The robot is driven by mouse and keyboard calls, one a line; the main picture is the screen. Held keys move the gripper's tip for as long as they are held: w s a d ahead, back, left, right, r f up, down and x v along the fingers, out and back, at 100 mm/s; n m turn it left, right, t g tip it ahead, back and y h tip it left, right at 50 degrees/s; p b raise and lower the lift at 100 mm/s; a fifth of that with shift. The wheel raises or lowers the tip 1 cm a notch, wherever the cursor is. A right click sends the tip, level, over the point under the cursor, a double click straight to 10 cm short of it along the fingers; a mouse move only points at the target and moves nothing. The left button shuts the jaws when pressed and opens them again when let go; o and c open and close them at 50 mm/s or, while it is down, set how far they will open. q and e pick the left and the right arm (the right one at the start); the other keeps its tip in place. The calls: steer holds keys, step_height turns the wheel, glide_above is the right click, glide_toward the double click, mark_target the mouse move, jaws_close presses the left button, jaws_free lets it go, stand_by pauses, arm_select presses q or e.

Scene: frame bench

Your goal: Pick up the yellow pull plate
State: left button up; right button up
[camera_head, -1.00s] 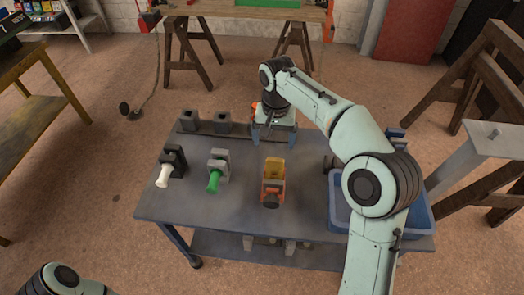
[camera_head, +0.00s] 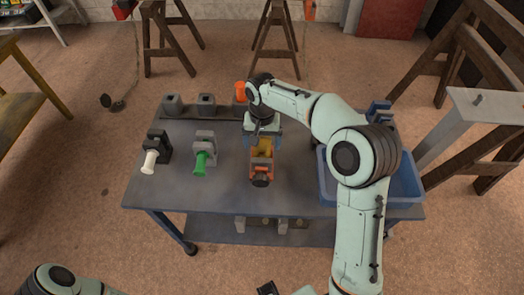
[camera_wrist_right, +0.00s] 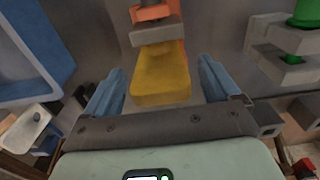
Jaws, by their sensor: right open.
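The yellow pull plate (camera_head: 262,147) stands out of an orange and grey holder (camera_head: 261,172) on the blue-grey bench. In the right wrist view the yellow plate (camera_wrist_right: 162,76) lies between two blue fingers. My right gripper (camera_head: 263,140) is open, with one finger to each side of the plate and a visible gap on both sides. In the right wrist view the open gripper (camera_wrist_right: 163,90) shows its whole bar behind the plate.
A green-handled holder (camera_head: 204,152) and a white-handled holder (camera_head: 154,153) stand to the left on the bench (camera_head: 225,197). Grey blocks (camera_head: 206,104) line the back edge. A blue bin (camera_head: 408,188) is at the right, partly behind my arm.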

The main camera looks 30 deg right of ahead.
steer(key=shift+f, duration=0.55)
steer(key=shift+r, duration=0.1)
steer(key=c, duration=1.5)
steer(key=shift+o, duration=0.2)
